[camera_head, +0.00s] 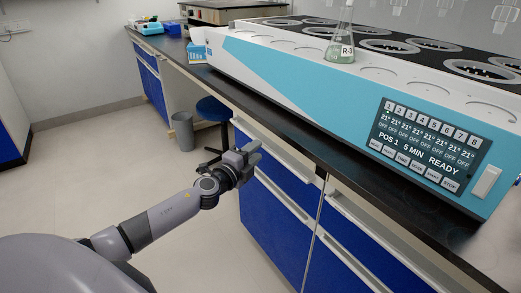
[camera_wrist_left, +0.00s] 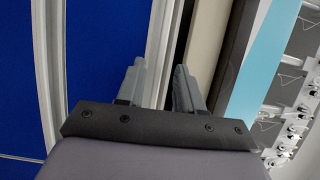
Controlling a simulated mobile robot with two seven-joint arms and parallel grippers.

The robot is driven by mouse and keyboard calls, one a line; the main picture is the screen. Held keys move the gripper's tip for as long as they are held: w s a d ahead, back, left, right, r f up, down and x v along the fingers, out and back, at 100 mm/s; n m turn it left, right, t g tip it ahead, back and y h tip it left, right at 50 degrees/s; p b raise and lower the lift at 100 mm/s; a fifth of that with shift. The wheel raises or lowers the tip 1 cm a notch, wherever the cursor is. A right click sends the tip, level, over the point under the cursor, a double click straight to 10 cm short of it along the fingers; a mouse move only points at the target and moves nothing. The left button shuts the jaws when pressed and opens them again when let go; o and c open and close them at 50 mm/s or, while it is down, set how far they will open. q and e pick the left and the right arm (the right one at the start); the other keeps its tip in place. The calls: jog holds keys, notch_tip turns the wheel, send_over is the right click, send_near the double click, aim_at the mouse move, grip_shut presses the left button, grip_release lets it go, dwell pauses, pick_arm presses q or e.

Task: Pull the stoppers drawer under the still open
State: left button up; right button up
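The still (camera_head: 330,75) is the long white and light-blue unit on the bench, with a dark display panel at its front. Under it are blue drawer fronts (camera_head: 285,221) with long pale handle rails. No label marks the stoppers drawer. My left gripper (camera_head: 252,152) is at the upper rail of the near-left cabinet. In the left wrist view its two fingers (camera_wrist_left: 160,66) stand apart, one on each side of a pale rail (camera_wrist_left: 158,30). A dark gap (camera_wrist_left: 179,35) shows beside the rail. Whether the fingers press on the rail cannot be told. My right gripper is not in view.
A flask marked R-3 (camera_head: 341,45) stands on the still. A blue stool (camera_head: 213,110) and a grey bin (camera_head: 183,131) stand beyond the gripper under the bench. The floor (camera_head: 90,175) to the left of the cabinets is clear.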

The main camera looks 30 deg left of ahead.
pick_arm(q)
jog(key=shift+w+b, duration=0.3)
jog(key=shift+w, duration=1.2)
grip_shut()
dwell(0.4)
